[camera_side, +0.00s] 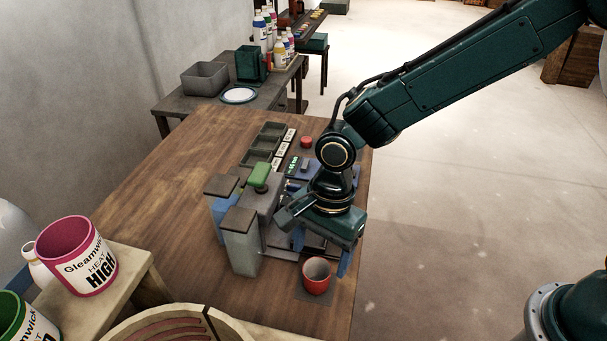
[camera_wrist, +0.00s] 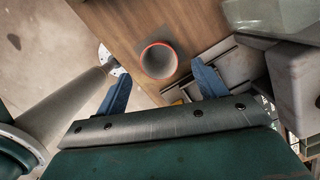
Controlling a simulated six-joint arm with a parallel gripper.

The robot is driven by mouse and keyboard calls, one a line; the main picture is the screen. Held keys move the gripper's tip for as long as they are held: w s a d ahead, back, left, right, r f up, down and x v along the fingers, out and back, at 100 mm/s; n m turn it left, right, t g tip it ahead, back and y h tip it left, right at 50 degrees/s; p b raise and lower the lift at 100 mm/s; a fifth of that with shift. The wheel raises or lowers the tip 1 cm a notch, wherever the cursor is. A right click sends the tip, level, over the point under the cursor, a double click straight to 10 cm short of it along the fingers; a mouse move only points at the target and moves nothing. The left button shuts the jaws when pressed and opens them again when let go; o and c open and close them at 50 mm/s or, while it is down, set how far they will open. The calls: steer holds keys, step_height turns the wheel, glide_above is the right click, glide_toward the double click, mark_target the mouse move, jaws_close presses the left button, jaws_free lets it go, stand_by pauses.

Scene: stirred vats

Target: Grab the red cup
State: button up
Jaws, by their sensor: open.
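A small red cup (camera_side: 317,276) with a pale grey inside stands upright on a dark square mat (camera_side: 313,297) near the front right of the wooden table. In the wrist view the cup (camera_wrist: 159,60) shows from above, beyond my fingertips and roughly between them. My gripper (camera_wrist: 160,80) is open, its two blue fingers apart with nothing between them. In the side view my gripper (camera_side: 318,244) is just behind the cup, over the machine's edge. The fingers do not appear to touch the cup.
A pink tub (camera_side: 77,256) stands on the left. The table's left part is bare.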

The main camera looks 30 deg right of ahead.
mark_target(317, 271)
steer(key=shift+s+a+f, duration=0.1)
steer(key=shift+a+f, duration=0.15)
steer(key=shift+f, duration=1)
steer(key=shift+s+a+f, duration=0.1)
steer(key=shift+a+f, duration=0.1)
steer(key=shift+f, duration=1.05)
steer(key=shift+c, duration=0.2)
steer(key=c, duration=1)
